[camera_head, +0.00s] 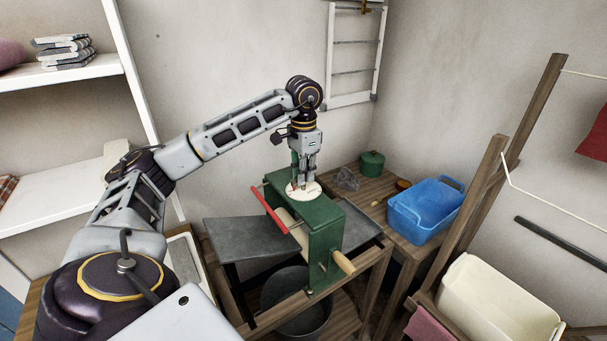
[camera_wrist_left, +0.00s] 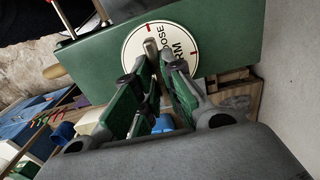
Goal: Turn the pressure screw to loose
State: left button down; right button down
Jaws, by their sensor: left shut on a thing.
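The green mangle (camera_head: 325,232) stands on a wooden stand in the middle of the head view. On its top is a round white dial (camera_head: 292,190), which also shows in the left wrist view (camera_wrist_left: 182,30) with the words LOOSE and FIRM and red marks. The pressure screw's small metal handle (camera_wrist_left: 151,50) stands over the dial. My left gripper (camera_head: 303,180) points straight down at the dial and is shut on this handle; its fingers (camera_wrist_left: 158,75) hide part of it. The handle's exact pointing is hard to tell. My right gripper is in neither view.
A red bar (camera_head: 270,208) runs along the mangle's side, and a wooden crank grip (camera_head: 343,262) sticks out in front. A blue tub (camera_head: 425,208) and green pot (camera_head: 372,163) stand on the table to the right. A grey bucket (camera_head: 297,308) sits below.

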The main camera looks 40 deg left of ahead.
pick_arm(q)
jog(key=shift+r, duration=0.2)
jog(key=c, duration=1.5)
grip_release()
jog(key=shift+f, duration=0.1)
jog(key=shift+r, duration=5.85)
jog(key=shift+r, duration=0.1)
